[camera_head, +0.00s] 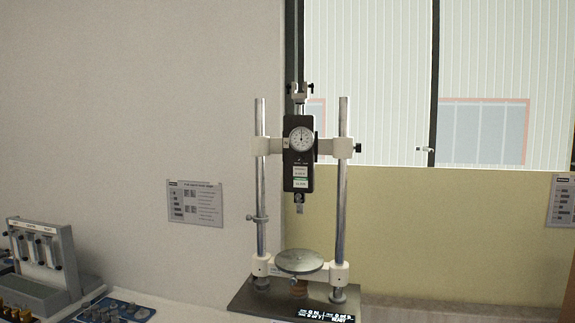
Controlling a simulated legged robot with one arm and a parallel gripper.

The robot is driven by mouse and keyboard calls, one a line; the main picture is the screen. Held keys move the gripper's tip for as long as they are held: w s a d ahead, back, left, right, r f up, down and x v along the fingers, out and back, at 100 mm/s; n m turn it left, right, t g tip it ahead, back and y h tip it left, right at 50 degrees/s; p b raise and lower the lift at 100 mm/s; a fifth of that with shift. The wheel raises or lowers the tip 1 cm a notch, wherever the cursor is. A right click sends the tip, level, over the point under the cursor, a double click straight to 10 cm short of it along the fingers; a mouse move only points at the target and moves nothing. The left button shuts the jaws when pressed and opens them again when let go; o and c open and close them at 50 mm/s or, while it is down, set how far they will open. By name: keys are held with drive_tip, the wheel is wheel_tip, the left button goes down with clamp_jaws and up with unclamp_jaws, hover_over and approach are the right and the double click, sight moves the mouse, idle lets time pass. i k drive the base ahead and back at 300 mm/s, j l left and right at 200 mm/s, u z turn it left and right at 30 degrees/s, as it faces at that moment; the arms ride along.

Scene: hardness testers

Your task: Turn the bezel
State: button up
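The round dial with its bezel (301,139) sits on the front of a black gauge body (299,178). The dial has a white face with dark markings; its fine pointer position is too small to read. The gauge is clamped between two upright metal posts of a test stand, the right post (341,190) and the left post (261,180). A round metal plate (299,261) lies below the gauge tip, apart from it. My gripper does not show in the head view.
At left are a grey device (43,262) and a blue tray (116,311) with small parts. A wall sign (195,203) hangs behind. The space left of the stand is clear above the bench.

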sight(307, 142)
drive_tip(key=i+j+z, duration=0.3)
drive_tip(key=i+j, duration=0.15)
drive_tip(key=j, duration=0.15)
drive_tip(key=i+j+z, duration=0.15)
drive_tip(key=j, duration=0.2)
drive_tip(key=i+j+z, duration=0.15)
drive_tip(key=j, duration=0.25)
drive_tip(key=i, duration=0.1)
